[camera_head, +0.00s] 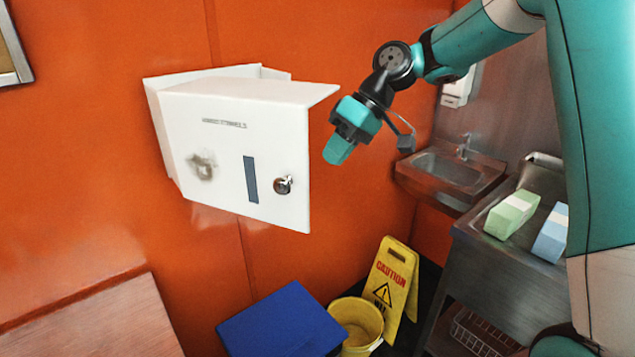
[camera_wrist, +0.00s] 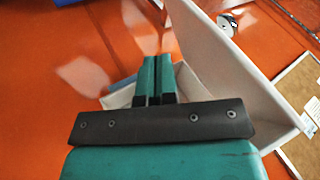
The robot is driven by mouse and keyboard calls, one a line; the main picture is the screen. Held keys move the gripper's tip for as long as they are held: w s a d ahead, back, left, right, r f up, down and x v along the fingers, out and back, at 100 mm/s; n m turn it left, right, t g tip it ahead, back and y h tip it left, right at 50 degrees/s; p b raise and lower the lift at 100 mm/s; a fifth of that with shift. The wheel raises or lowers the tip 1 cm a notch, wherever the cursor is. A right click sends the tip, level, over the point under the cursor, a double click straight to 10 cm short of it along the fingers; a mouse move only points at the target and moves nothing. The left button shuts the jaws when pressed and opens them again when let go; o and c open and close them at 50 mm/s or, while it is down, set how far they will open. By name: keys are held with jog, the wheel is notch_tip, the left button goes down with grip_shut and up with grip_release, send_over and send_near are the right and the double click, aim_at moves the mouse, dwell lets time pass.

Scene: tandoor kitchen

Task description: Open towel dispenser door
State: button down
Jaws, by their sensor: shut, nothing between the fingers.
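The white towel dispenser (camera_head: 165,130) is mounted on the orange wall. Its door (camera_head: 225,150) stands partly open, its right edge swung out from the wall and away from the body behind it. The door carries a round silver knob (camera_head: 283,185) and a dark vertical window strip. My gripper (camera_head: 338,152) is shut and empty, just right of the door's free edge and apart from the knob. In the wrist view my closed fingers (camera_wrist: 157,68) point toward the gap beside the white door panel (camera_wrist: 230,75). The dispenser's inside is mostly hidden.
Below stand a blue-lidded bin (camera_head: 280,325), a yellow bucket (camera_head: 358,322) and a yellow caution sign (camera_head: 390,285). To the right are a wall sink (camera_head: 450,170) and a steel counter (camera_head: 500,265) with green and blue packs. A wooden surface (camera_head: 95,325) is at lower left.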

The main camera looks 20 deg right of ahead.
aim_at(303, 215)
jog(key=w+d+r+n+g, duration=0.1)
jog(key=w+d+r+n, duration=0.1)
jog(key=d+n, duration=0.1)
jog(key=shift+n+g, duration=0.3)
jog(key=shift+n, duration=0.3)
jog(key=s+a+f, duration=0.1)
jog(key=a+f, duration=0.1)
jog(key=s+a+f, duration=0.1)
jog(key=a+f, duration=0.2)
jog(key=s+a+f, duration=0.2)
jog(key=f, duration=0.1)
jog(key=shift+a+f, duration=0.15)
jog(key=shift+a, duration=0.15)
